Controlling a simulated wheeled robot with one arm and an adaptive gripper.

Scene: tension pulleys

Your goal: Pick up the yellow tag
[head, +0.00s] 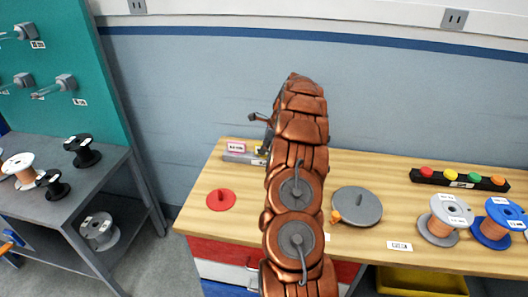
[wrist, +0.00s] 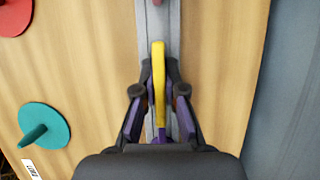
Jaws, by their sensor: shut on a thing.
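The yellow tag (wrist: 158,70) stands edge-on between the fingers of my gripper (wrist: 158,92) in the wrist view. The gripper is shut on it, with dark fingers and purple pads on both sides. The tag is over the grey holder strip (wrist: 150,30); I cannot tell whether it still touches the strip. In the head view a small bit of the yellow tag (head: 258,149) shows beside my arm, which hides most of the gripper. The holder (head: 240,158) lies at the back left of the wooden table.
A pink tag (head: 236,148) stands on the same holder. A red disc (head: 221,200) lies in front, and a grey disc (head: 357,207) lies right of my arm. A teal disc (wrist: 45,127) shows in the wrist view. Spools (head: 445,219) and a button strip (head: 459,180) are at right.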

